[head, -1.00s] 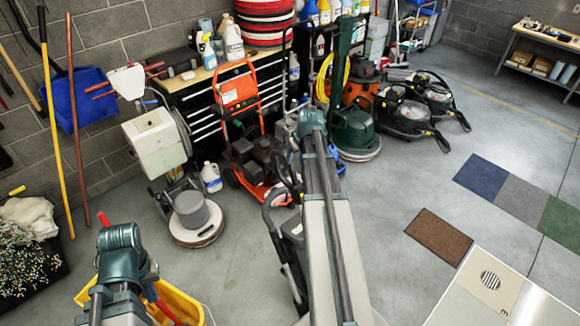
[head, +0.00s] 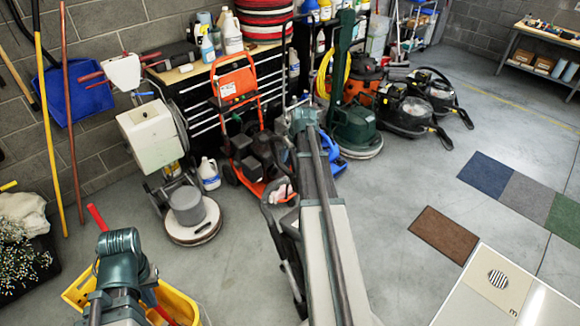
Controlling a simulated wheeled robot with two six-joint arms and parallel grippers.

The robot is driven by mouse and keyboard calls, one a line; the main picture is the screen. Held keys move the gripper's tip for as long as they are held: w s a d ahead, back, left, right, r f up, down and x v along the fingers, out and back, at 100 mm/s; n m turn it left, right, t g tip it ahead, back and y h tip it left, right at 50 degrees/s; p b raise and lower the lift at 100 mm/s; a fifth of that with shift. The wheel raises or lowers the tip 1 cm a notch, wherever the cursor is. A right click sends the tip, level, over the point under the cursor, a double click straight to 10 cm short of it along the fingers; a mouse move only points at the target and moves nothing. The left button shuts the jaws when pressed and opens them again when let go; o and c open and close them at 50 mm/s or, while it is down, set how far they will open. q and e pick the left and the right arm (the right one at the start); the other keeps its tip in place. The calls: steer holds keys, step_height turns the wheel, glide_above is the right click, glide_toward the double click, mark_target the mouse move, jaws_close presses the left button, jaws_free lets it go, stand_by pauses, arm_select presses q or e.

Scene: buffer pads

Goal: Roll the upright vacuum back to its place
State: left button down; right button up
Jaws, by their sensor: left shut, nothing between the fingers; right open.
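A dark looped handle and grey body (head: 289,224), which may be the upright vacuum, stand beside and partly behind my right arm in the middle of the head view. The arm hides much of it, so I cannot tell its full shape. My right arm reaches up the centre of the picture, but its gripper is hidden. My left arm shows at the lower left, above a yellow bucket, and its gripper is also out of sight. I cannot see either gripper touching anything.
A cream-tank floor machine (head: 152,137), an orange pressure washer (head: 236,88), a green floor machine (head: 354,129) and black vacuums (head: 405,112) line the wall. A yellow bucket (head: 182,306) is at lower left. Brown mat (head: 443,235) and open floor lie right.

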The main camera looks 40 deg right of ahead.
steer(key=b+x, duration=0.2)
steer(key=x, duration=0.1)
steer(key=shift+w+f, duration=0.15)
steer(key=shift+f, duration=0.15)
arm_select(q)
step_height(320, 180, down, 4)
steer(key=shift+r, duration=0.25)
arm_select(e)
jaws_close()
stand_by(0.8)
